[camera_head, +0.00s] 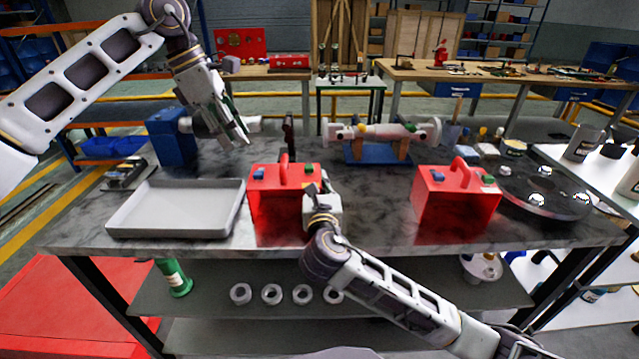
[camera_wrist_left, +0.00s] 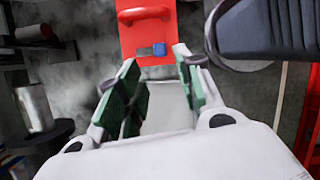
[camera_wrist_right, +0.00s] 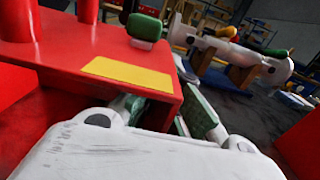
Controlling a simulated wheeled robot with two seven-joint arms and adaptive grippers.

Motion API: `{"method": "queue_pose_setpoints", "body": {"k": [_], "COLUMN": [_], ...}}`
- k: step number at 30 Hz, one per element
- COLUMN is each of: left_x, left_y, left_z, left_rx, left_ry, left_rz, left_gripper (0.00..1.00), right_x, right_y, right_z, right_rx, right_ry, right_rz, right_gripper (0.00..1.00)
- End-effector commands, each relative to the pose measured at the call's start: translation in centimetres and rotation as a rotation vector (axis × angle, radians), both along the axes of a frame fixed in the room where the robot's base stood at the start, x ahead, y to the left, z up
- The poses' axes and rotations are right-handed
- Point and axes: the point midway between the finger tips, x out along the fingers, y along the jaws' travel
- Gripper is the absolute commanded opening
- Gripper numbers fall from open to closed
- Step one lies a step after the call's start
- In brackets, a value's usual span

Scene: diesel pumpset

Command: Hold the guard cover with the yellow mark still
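Two red guard covers with handles stand on the bench: the left cover (camera_head: 272,215) and the right cover (camera_head: 450,212). My right gripper (camera_head: 325,183) is at the right side of the left cover. The right wrist view shows a yellow mark (camera_wrist_right: 127,74) on this red cover (camera_wrist_right: 70,42), close to the fingers. My right gripper (camera_wrist_right: 170,110) has its fingers apart at the cover's corner; the cover hides part of one finger. My left gripper (camera_head: 242,133) is open and empty above the bench, behind the tray. A red handled part (camera_wrist_left: 150,30) shows beyond its fingers (camera_wrist_left: 155,90).
A grey tray (camera_head: 180,232) lies at the bench's left. A blue block (camera_head: 172,138) stands behind it. A pale shaft assembly (camera_head: 385,132) sits on a blue base at the back. A dark round plate (camera_head: 535,192) is at right. Bare bench separates the two covers.

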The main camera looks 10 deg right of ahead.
Motion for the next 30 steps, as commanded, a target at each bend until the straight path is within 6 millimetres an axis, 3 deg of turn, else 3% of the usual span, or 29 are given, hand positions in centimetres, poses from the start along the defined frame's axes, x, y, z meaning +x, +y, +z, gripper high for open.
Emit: {"method": "queue_pose_setpoints", "body": {"k": [2,10,17,23,30], "left_x": [0.0,0.0,-0.2,-2.2,-5.0], "left_y": [0.0,0.0,0.5,-0.2,-1.2], "left_z": [0.0,1.0,3.2,4.4,4.2], "left_rx": [0.000,0.000,0.009,0.060,0.139], "left_ry": [0.000,-0.017,-0.062,-0.127,-0.187], "left_rz": [0.000,0.001,0.005,-0.045,-0.075], "left_gripper": [0.34,0.00,0.00,0.00,0.00], "right_x": [0.0,0.0,0.0,0.0,0.0], "right_y": [0.0,0.0,0.0,0.0,0.0], "right_z": [0.0,0.0,0.0,0.0,0.0], "right_rx": [0.000,0.000,0.000,0.000,0.000], "right_ry": [0.000,0.000,0.000,0.000,0.000], "right_rz": [0.000,0.000,0.000,0.000,0.000], "right_gripper": [0.00,0.00,0.00,0.00,0.00]}}
